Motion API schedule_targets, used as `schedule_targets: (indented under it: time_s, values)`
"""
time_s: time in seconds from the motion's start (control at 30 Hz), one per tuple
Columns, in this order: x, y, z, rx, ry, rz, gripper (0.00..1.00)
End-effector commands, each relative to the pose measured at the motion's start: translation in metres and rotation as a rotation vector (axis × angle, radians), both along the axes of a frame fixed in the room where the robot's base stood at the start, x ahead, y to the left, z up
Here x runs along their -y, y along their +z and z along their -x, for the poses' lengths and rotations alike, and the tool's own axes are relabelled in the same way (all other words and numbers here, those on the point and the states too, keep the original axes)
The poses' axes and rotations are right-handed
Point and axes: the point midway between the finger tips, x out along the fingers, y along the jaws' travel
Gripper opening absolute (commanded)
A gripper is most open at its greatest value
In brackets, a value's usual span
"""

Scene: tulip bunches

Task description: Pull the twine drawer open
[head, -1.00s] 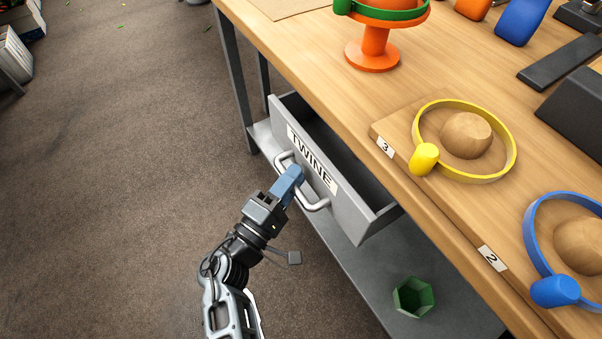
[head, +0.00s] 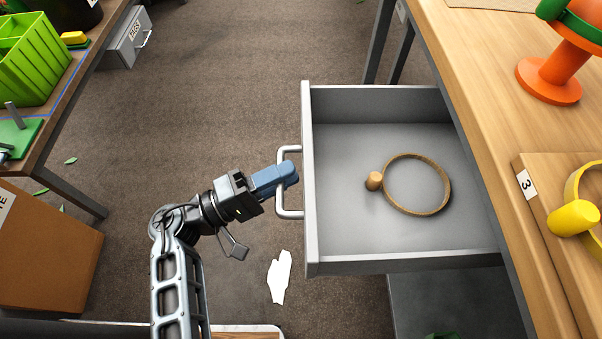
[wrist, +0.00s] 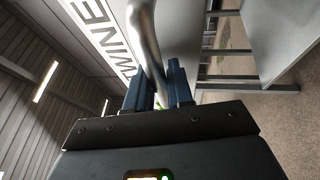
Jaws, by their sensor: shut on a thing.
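The grey twine drawer (head: 345,225) stands far out from under the wooden table in the head view. A tan ring with a small wooden knob (head: 416,210) lies on its floor. My gripper (head: 291,174) is at the drawer's front, its blue fingers shut on the bar handle (head: 290,212). In the wrist view the fingers (wrist: 160,88) sit on both sides of the metal handle (wrist: 146,40), beside the black lettering of the label (wrist: 100,28). The label is out of sight in the head view.
The wooden table (head: 480,100) at right bears an orange stand (head: 550,80) and a yellow ring (head: 574,218). A second table with a green crate (head: 30,60) and a cardboard box (head: 45,250) are at left. White scrap (head: 279,277) lies on the floor.

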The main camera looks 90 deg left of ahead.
Motion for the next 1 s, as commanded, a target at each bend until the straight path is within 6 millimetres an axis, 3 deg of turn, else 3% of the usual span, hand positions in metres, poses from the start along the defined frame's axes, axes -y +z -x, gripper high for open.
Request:
schedule_targets:
  time_s: [0.43,0.47,0.53,0.8,1.0]
  values:
    - [0.001,-0.002,0.004,-0.002,-0.003,0.003,0.00]
    - [0.001,-0.002,0.004,-0.002,-0.003,0.003,0.22]
    - [0.001,-0.002,0.004,-0.002,-0.003,0.003,0.27]
    - [0.001,-0.001,0.007,-0.001,0.000,0.001,0.27]
    - [0.010,-0.006,0.030,-0.001,0.002,0.003,0.27]
